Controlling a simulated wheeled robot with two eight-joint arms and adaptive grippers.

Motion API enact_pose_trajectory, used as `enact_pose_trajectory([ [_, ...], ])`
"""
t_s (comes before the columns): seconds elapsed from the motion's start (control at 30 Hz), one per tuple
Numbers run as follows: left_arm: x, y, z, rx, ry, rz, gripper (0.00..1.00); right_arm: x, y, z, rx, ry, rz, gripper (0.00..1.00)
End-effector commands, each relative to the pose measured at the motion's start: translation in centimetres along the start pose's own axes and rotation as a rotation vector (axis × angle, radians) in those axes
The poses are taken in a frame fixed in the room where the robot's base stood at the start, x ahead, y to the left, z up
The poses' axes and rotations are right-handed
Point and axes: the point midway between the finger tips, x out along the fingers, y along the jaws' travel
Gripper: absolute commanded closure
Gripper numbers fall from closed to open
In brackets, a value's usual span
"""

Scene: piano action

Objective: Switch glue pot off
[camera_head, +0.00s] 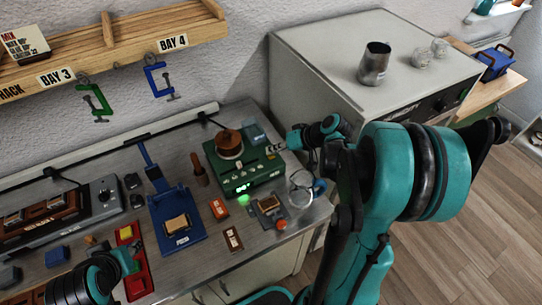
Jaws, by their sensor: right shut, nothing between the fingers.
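The glue pot (246,178) is a dark green box with a round brown pot (229,144) on top. It stands at the back of the metal bench, and a green glow shows at its front lower edge. Small controls line its front, too small to read. My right gripper (272,149) is shut and empty at the glue pot's right rear side; I cannot tell whether it touches. My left gripper (130,262) is low at the left, over the red tray; its fingers are too small and partly hidden to judge.
A blue press-like stand (181,236) and a wooden-handled tool (199,170) stand left of the glue pot. A small device with an orange-red knob (281,225) is in front. A large grey cabinet (330,85) stands at the right behind my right arm.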

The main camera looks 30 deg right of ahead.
Motion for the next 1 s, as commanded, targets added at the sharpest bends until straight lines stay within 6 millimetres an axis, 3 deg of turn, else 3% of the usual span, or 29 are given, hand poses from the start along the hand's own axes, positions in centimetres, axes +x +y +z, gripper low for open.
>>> enact_pose_trajectory([
  [1.0, 0.86, 0.00, 0.62, 0.000, 0.000, 0.000, 0.64, 0.82, 0.57, 0.73, -0.002, -0.002, 0.001, 1.00],
])
